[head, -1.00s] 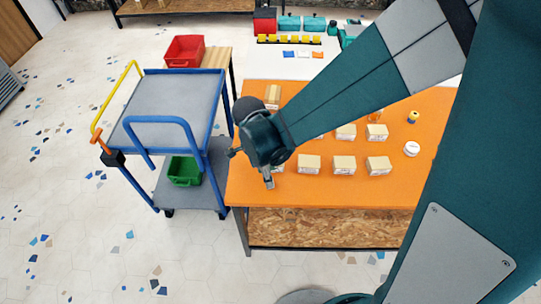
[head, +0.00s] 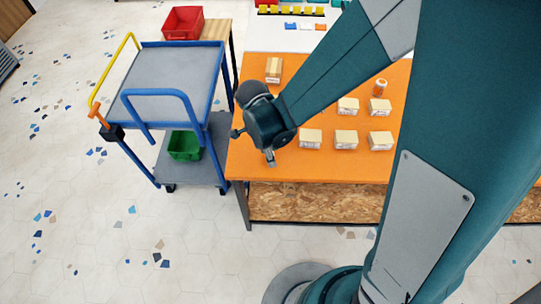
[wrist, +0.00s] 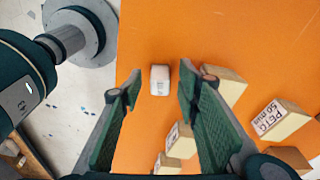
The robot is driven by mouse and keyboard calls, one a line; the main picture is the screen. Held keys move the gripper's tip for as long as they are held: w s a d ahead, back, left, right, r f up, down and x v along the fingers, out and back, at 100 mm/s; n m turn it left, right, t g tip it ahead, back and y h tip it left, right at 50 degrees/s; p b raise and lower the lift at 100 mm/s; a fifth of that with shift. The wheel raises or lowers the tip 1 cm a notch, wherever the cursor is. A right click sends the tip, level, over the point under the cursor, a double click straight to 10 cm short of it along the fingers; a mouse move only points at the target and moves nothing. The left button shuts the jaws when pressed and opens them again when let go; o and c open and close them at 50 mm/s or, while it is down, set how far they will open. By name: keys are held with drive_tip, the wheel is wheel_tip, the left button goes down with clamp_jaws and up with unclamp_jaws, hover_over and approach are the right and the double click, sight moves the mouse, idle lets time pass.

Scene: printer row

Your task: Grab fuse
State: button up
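A small white block with a greyish end (wrist: 160,80) lies on the orange tabletop, near the middle of the wrist view. It looks like the fuse, though no marking on it can be read. My gripper (wrist: 159,88) is open, with one green finger on each side of the block in that view. The fingers do not visibly touch it, and I cannot tell how high they are above it. In the head view my gripper (head: 270,160) points down over the front left part of the orange table (head: 240,160). I cannot make out the block there.
Several cardboard boxes (head: 346,139) stand to the right of my gripper; one box (wrist: 226,88) is close beside the right finger in the wrist view. An orange bottle (head: 381,87) stands farther back. A blue cart (head: 170,85) stands left of the table.

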drive_tip(key=shift+f, duration=0.5)
drive_tip(key=shift+c, duration=0.2)
drive_tip(key=c, duration=0.8)
